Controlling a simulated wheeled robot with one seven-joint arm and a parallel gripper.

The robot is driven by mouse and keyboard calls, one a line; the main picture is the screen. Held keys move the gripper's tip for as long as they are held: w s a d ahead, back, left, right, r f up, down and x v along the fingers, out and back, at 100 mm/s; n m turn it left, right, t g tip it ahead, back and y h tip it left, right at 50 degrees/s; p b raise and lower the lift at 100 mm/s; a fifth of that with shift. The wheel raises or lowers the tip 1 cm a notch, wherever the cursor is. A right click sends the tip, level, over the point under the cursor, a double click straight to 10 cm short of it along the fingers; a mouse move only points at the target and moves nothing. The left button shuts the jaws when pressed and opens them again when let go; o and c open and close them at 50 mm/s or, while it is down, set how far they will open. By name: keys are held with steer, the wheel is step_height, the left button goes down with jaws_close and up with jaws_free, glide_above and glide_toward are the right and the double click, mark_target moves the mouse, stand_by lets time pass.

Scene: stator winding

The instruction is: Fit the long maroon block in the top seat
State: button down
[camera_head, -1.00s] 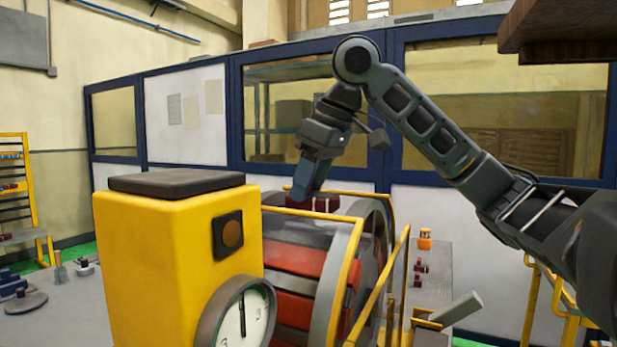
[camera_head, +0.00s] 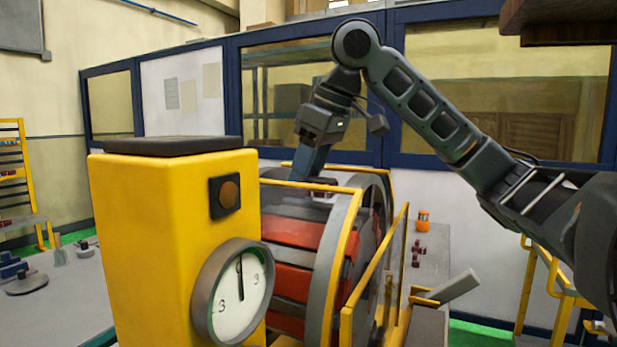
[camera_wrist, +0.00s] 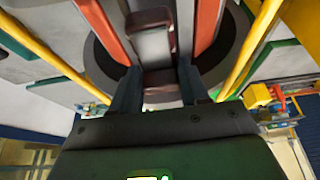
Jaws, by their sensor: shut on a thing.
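The long maroon block (camera_wrist: 157,82) is between my gripper's two fingers (camera_wrist: 157,97) in the wrist view. My gripper is shut on it. In the head view, my gripper (camera_head: 308,176) points down at the top of the stator drum (camera_head: 294,232), behind its upper yellow rail. Only a dark sliver of the block (camera_head: 322,181) shows there. The top seat is mostly hidden by the gripper and the rail, so I cannot tell how deep the block sits. Red bars line the drum beside grey slots.
A yellow cabinet (camera_head: 165,235) with a dial (camera_head: 238,290) stands in front of the drum on the left. Yellow rails (camera_head: 375,275) run along the drum's right side. Small maroon blocks (camera_head: 418,255) and an orange item (camera_head: 423,221) lie on a bench at the right.

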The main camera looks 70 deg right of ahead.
mark_target(312, 178)
steer(key=shift+f, duration=0.2)
steer(key=shift+f+b, duration=0.8)
steer(key=shift+f, duration=0.35)
steer(key=shift+f, duration=0.2)
steer(key=shift+c, duration=2.4)
jaws_free()
steer(key=shift+f, duration=0.1)
steer(key=shift+s, duration=0.1)
steer(key=v, duration=0.8)
